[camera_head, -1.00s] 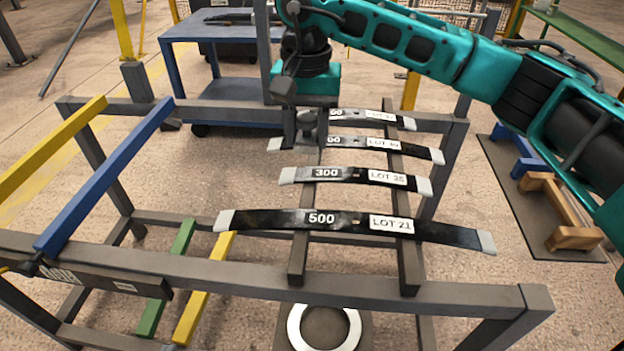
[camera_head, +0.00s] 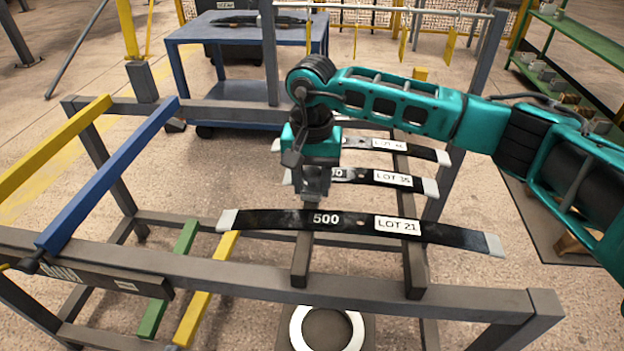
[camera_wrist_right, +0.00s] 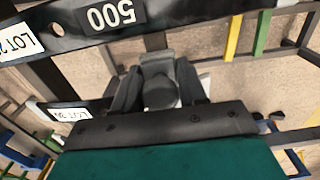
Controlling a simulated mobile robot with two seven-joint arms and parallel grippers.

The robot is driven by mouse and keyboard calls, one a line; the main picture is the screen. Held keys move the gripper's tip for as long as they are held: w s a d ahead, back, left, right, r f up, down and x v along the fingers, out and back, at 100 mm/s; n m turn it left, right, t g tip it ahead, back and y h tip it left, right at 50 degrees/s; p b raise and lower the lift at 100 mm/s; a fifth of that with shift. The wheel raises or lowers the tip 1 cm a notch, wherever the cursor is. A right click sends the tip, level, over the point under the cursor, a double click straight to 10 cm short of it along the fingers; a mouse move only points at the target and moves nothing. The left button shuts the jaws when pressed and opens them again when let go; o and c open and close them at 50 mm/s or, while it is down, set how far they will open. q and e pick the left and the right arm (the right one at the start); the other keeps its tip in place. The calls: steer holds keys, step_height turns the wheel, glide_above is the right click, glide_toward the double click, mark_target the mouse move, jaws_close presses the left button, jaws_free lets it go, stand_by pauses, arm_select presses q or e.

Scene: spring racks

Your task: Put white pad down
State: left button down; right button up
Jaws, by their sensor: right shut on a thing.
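My right gripper (camera_head: 314,190) points down over the rack, between the spring marked 500 (camera_head: 290,219) and the one marked LOT 35 (camera_head: 385,177). In the right wrist view its fingers (camera_wrist_right: 160,95) are shut on a grey, rounded piece (camera_wrist_right: 158,68); I cannot tell whether this is the white pad. Several dark leaf springs with whitish end pads lie across the rack bars; one end pad (camera_head: 227,220) is at the left end of spring 500. The gripper hides part of the LOT 35 spring. My left gripper is not in view.
The grey rack frame (camera_head: 400,295) surrounds the springs. A white ring (camera_head: 298,325) lies below the front rail. A blue cart (camera_head: 235,118) stands behind.

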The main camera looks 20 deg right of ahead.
steer(key=shift+f, duration=0.2)
steer(key=o, duration=1.1)
steer(key=shift+c, duration=0.2)
steer(key=shift+r, duration=0.2)
